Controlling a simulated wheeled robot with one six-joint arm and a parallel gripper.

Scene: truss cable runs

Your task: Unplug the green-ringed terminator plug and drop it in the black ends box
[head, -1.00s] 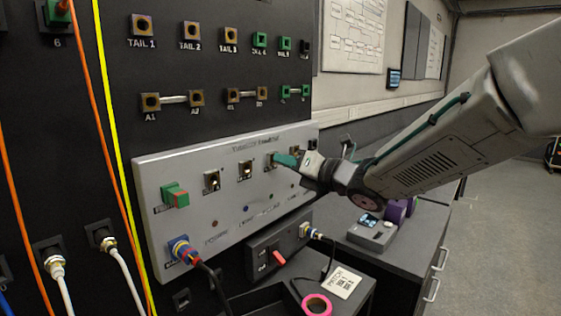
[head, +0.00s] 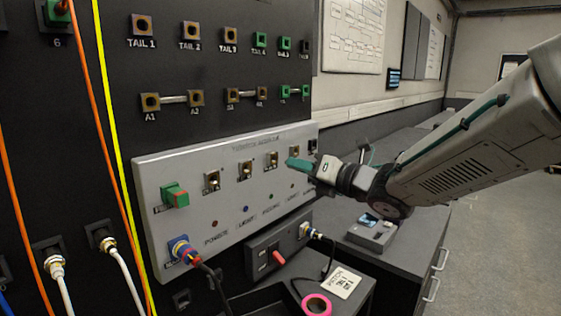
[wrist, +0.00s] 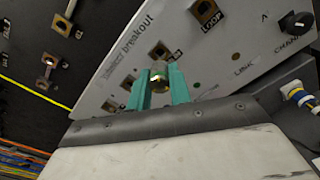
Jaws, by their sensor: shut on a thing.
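My gripper (head: 298,164) is shut on a small plug, with its teal fingers just off the front of the grey breakout panel (head: 225,222). A square socket (head: 272,159) on the panel's top row is open to view, left of the fingertips. A black open-topped box (head: 256,300) is partly in view at the bottom edge; I cannot read a label on it.
A pink tape ring (head: 317,304) and white card (head: 341,282) lie below. A grey device (head: 371,235) stands on the bench under my arm.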

